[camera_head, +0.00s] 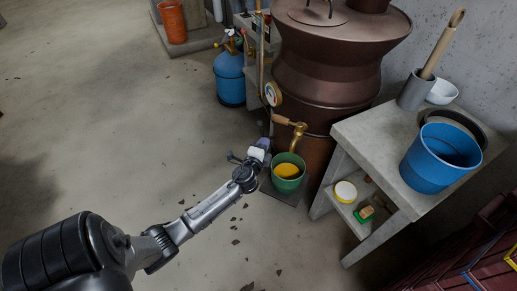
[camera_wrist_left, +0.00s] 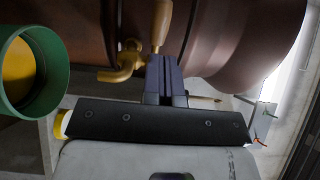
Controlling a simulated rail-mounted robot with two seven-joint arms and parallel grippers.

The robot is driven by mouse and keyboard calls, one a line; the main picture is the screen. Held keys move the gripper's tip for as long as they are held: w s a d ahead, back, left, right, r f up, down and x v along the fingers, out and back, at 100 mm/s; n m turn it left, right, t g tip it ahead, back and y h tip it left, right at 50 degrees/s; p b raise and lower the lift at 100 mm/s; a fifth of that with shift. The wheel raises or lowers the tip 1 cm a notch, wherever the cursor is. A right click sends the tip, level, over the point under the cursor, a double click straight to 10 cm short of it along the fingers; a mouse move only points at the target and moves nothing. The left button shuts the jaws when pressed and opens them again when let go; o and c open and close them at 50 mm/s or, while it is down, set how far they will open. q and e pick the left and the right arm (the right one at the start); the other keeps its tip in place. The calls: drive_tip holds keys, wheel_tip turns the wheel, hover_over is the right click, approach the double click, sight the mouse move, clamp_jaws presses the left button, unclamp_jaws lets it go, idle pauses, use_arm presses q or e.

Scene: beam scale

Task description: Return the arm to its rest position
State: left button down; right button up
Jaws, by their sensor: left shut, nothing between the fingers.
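My left arm reaches in from the lower left of the head view. Its gripper (camera_head: 264,146) is just left of the green bucket (camera_head: 290,184), in front of the large copper-brown vessel (camera_head: 330,60). The left wrist view shows the gripper's fingers (camera_wrist_left: 164,72) shut together and empty. Behind them is a brass tap (camera_wrist_left: 122,64) with a wooden handle; whether the fingers touch it I cannot tell. The tap also shows in the head view (camera_head: 297,134), above the bucket. The bucket has yellow contents. My right gripper is not in view.
A grey stand (camera_head: 375,143) at the right holds a blue bucket (camera_head: 432,165) and a grey mortar with a pestle (camera_head: 413,91). A blue gas cylinder (camera_head: 230,80) stands left of the vessel. The floor (camera_head: 110,120) at the left is mostly clear.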

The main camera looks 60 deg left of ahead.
use_arm(q)
drive_tip(key=v, duration=0.3)
drive_tip(key=shift+s, duration=0.45)
drive_tip(key=shift+d, duration=0.1)
